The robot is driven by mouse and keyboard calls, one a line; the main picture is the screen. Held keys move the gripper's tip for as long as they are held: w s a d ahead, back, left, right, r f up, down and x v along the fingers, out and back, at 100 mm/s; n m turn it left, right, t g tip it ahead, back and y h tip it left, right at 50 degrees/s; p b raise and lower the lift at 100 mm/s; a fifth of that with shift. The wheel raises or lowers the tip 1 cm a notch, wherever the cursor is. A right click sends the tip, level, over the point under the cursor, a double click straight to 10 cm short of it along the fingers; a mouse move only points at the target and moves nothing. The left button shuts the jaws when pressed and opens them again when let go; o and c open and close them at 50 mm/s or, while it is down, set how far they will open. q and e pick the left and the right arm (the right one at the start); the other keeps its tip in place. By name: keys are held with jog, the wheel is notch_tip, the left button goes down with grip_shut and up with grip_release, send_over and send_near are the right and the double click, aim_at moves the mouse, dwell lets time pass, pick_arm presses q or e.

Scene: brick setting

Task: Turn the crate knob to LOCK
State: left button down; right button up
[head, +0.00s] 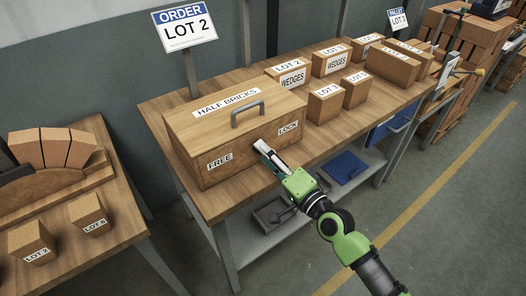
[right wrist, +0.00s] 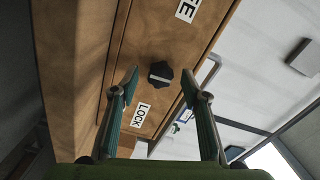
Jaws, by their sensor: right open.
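The wooden crate (head: 235,138), labelled HALF BRICKS, sits on the table with a grey handle on its lid. Its front has a FREE label (head: 220,161) at left and a LOCK label (head: 288,128) at right. A dark lobed knob (right wrist: 160,73) with a pale mark shows in the right wrist view, between the LOCK label (right wrist: 141,115) and the partly cut-off FREE label (right wrist: 187,10). My right gripper (head: 262,148) is open before the crate front and hides the knob in the head view. Its fingers (right wrist: 160,77) appear either side of the knob, apart from it. My left gripper is not seen.
Wedge boxes (head: 292,76) and other lot boxes (head: 326,103) stand right of the crate. An ORDER LOT 2 sign (head: 185,28) rises behind it. A second table (head: 120,225) with bricks is at left. A lower shelf (head: 300,225) holds trays.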

jog(key=v, duration=1)
jog(key=d+f+n+g+h, duration=0.1)
jog(key=d+f+h, duration=0.25)
jog(key=f, duration=0.75)
jog(key=d+f+n+g+h, duration=0.15)
jog(key=d+f, duration=0.35)
jog(key=f, duration=0.7)
jog(key=s+d+f+n+g+h, duration=0.1)
jog(key=s+d+f+g, duration=0.15)
jog(key=s+f, duration=0.4)
jog(key=s+d+f+n+g+h, duration=0.1)
jog(key=s+d+f+h, duration=0.15)
jog(key=f, duration=0.65)
jog(key=s+d+f+n+g, duration=0.1)
jog(key=s+f+g, duration=0.1)
jog(key=s+f, duration=0.4)
jog(key=s+d+f+n+g+h, duration=0.1)
jog(key=s+f, duration=0.5)
jog(key=s, duration=1.1)
jog(key=s+d+f+n+g+h, duration=0.1)
jog(key=s+f+n+g, duration=0.2)
jog(key=s+f, duration=0.4)
jog(key=s+g, duration=0.1)
jog(key=s, duration=0.3)
jog(key=shift+s+d+g, duration=0.15)
jog(key=shift+g, duration=0.15)
